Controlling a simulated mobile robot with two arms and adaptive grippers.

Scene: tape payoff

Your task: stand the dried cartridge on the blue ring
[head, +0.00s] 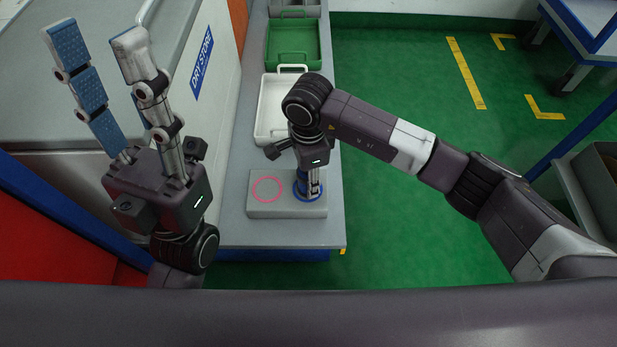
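The blue ring (309,199) is marked on the right part of a grey block on the bench. My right gripper (308,188) points down at it, with its fingertips low over or inside the ring. A dark blue upright shape shows between or beside these fingers; I cannot tell whether it is the cartridge or a finger pad. The cartridge cannot be made out clearly, and my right wrist hides part of this spot. My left gripper (94,40) is raised at the left, its blue-padded fingers apart and empty.
A pink ring (267,189) is on the left of the grey block (262,209). Behind it are a white tray (268,106) and a green tray (293,45) on the bench (236,232). A cabinet marked DRY STORE (201,62) stands left. Green floor lies open to the right.

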